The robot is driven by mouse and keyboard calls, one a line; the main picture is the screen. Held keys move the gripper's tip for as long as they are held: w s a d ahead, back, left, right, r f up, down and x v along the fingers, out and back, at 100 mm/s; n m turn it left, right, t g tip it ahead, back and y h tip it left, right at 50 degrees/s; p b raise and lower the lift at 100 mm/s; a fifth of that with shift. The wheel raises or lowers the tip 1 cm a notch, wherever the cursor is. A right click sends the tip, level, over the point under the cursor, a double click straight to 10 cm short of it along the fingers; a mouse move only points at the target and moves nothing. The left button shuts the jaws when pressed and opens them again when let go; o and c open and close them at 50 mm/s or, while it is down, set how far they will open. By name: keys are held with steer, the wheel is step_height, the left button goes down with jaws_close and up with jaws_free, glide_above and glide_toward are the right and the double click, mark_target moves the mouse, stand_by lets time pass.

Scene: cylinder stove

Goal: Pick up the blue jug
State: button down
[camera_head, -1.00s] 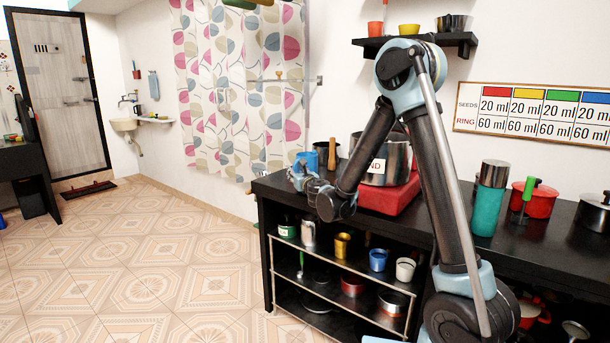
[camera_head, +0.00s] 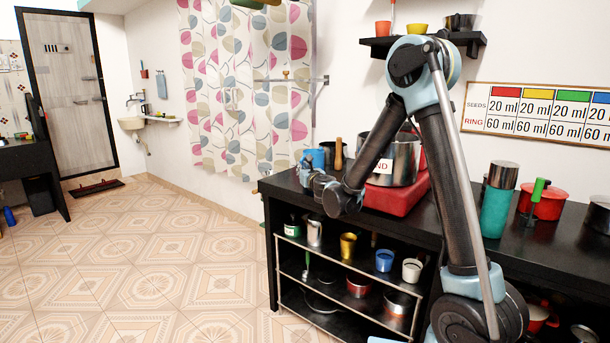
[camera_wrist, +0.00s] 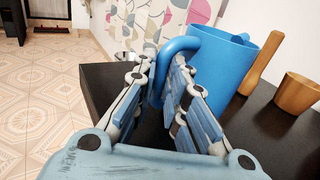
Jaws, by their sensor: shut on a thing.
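The blue jug (camera_wrist: 228,72) stands at the far left corner of the black counter in the wrist view. Its handle loop (camera_wrist: 178,50) faces my gripper. My gripper (camera_wrist: 165,78) is shut on the handle, with one finger on each side of it. In the head view the jug (camera_head: 317,157) is small and partly hidden behind my gripper (camera_head: 309,172). The jug looks upright; I cannot tell whether its base touches the counter.
A wooden pestle (camera_wrist: 262,62) and a wooden cup (camera_wrist: 296,93) stand close to the jug's right. A large steel pot (camera_head: 402,160) sits on a red stove (camera_head: 400,197) farther right. A rack below the counter holds several cups. Floor (camera_head: 150,260) to the left is clear.

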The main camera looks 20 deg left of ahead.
step_height(320, 180, up, 17)
stand_by(0.4)
stand_by(0.5)
